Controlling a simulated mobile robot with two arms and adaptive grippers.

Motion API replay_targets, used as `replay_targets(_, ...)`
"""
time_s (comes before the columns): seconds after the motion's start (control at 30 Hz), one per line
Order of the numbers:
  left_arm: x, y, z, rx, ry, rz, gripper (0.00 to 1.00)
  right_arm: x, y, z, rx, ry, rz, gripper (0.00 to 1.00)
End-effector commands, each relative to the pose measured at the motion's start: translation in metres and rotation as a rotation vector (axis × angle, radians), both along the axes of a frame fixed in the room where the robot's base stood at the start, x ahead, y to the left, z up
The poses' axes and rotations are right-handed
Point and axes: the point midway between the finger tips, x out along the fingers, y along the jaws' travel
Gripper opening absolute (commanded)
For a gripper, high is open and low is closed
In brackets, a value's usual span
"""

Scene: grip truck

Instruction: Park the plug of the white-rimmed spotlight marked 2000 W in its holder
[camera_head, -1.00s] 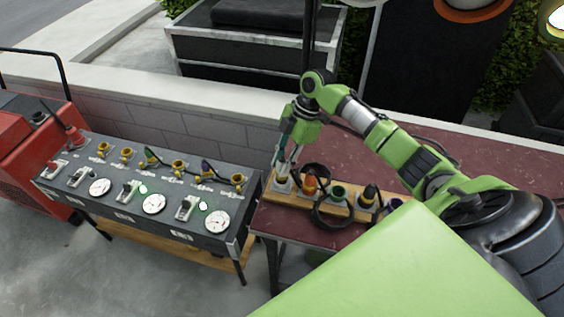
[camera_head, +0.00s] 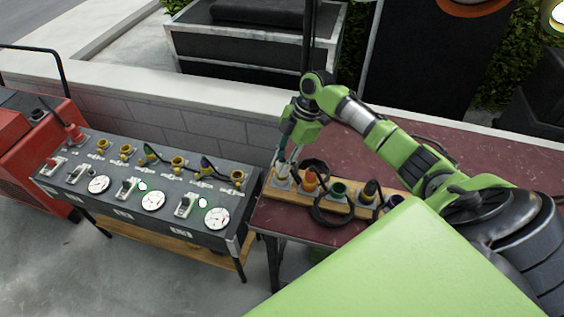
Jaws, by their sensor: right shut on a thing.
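My right gripper (camera_head: 288,152) points down over the left end of a wooden holder board (camera_head: 320,202) on the dark red table. It is shut on a slim plug, mostly hidden by the fingers. Just below the fingertips is a pale holder (camera_head: 282,171) at that end of the board; I cannot tell whether the plug is seated in it. An orange plug (camera_head: 310,181), a green-ringed holder (camera_head: 338,191) and a dark plug with a yellow-orange band (camera_head: 370,190) stand to its right. The spotlight's marking is not readable in this view. My left gripper is not in view.
A black control panel (camera_head: 140,185) with yellow sockets, switches and gauges stands to the left, with some plugs in its sockets. Black cable loops (camera_head: 333,214) lie over the board. The red table (camera_head: 385,160) is clear behind the board. A low wall runs behind.

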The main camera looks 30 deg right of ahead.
Motion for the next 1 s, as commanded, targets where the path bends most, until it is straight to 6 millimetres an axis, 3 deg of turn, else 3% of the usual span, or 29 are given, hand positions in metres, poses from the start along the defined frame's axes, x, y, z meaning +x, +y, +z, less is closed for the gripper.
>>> replay_targets(0.6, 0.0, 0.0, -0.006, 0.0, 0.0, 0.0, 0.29, 0.0, 0.0, -0.012, 0.0, -0.001, 0.0, 0.0)
replay_targets(0.63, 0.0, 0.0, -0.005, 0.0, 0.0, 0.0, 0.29, 0.0, 0.0, -0.011, 0.0, -0.001, 0.0, 0.3)
replay_targets(0.67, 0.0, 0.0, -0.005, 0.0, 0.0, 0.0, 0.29, 0.0, 0.0, -0.011, 0.0, -0.001, 0.0, 0.38)
replay_targets(0.7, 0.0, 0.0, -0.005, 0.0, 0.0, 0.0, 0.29, 0.0, 0.0, -0.011, 0.0, -0.001, 0.0, 0.42)
replay_targets(0.93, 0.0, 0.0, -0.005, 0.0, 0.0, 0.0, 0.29, 0.0, 0.0, -0.011, 0.0, -0.001, 0.0, 0.42)
replay_targets(1.0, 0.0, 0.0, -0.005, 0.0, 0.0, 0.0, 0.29, 0.0, 0.0, -0.011, 0.0, 0.0, 0.0, 0.53)
